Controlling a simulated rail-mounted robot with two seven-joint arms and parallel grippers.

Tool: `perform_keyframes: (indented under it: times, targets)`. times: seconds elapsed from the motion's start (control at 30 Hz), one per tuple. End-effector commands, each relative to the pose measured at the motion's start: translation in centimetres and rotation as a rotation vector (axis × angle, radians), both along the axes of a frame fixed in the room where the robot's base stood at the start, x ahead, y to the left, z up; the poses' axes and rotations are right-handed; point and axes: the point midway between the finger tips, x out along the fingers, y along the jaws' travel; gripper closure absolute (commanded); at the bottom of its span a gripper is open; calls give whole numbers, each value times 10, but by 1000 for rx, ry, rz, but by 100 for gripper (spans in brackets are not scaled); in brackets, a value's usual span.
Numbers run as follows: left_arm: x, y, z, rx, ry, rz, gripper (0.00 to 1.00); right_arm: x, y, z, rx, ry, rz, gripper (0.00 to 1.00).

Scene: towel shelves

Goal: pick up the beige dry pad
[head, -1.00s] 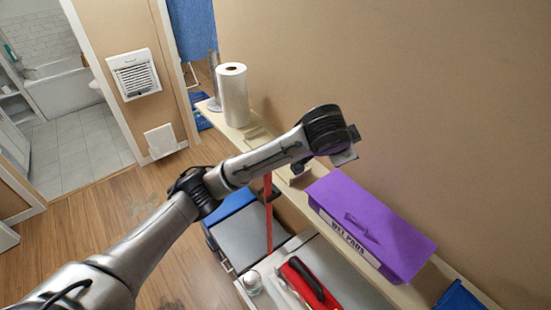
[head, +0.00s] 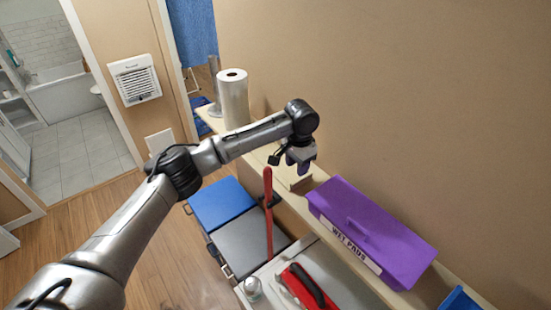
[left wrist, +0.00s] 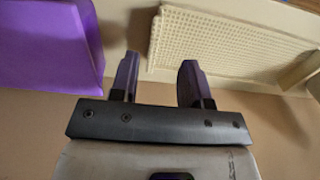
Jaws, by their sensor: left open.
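A beige pad with a dimpled surface (left wrist: 235,48) lies on the shelf in the left wrist view, ahead of my fingers and mostly to their right. In the head view a beige piece (head: 291,181) shows on the shelf just below my left gripper; I cannot tell how much of it is the pad, as the gripper hides part. My left gripper (head: 298,165) points down above the shelf, open and empty. Its two dark fingers also show apart in the left wrist view (left wrist: 157,72), with nothing between them. My right gripper is not in view.
The purple "WET PADS" box (head: 372,230) stands on the shelf close to the right of my left gripper. A paper towel roll (head: 233,98) stands at the shelf's far end. The wall (head: 400,90) runs behind. A red handle (head: 268,215) rises below the shelf near a blue-lidded bin (head: 222,203).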

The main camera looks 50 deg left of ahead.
Motion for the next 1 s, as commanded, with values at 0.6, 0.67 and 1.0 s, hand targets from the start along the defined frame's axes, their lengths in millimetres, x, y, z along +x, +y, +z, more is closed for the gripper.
perform_keyframes:
  times: [0.6, 0.67, 1.0]
  targets:
    - [1, -6, -54, 1, 2, 0, 57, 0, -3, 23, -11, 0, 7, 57]
    - [0, -6, -60, 1, 1, -1, 57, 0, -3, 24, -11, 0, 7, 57]
    - [1, -6, -67, 1, -1, -1, 57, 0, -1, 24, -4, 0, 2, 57]
